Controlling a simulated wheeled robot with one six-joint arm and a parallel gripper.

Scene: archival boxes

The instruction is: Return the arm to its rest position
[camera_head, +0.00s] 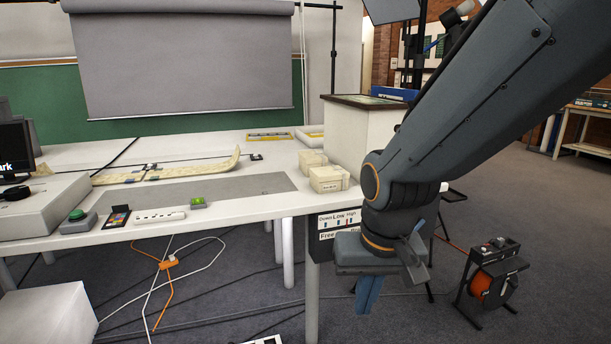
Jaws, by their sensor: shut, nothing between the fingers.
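My gripper (368,294) hangs at the end of my arm, which comes in from the upper right. Its blue fingers point down and are shut with nothing between them. It is in front of the table's right end, below the height of the tabletop. Two small cream archival boxes stand on the table to the left of my arm: a nearer one (328,179) and one behind it (312,158). My gripper is apart from both boxes. My forearm hides part of the room on the right.
The white table (240,207) holds a power strip (158,216), a green button box (77,215) and a long curved beige piece (195,171). A white cabinet (355,140) stands behind the boxes. An orange cable reel (487,283) stands on the floor at right. Cables lie under the table.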

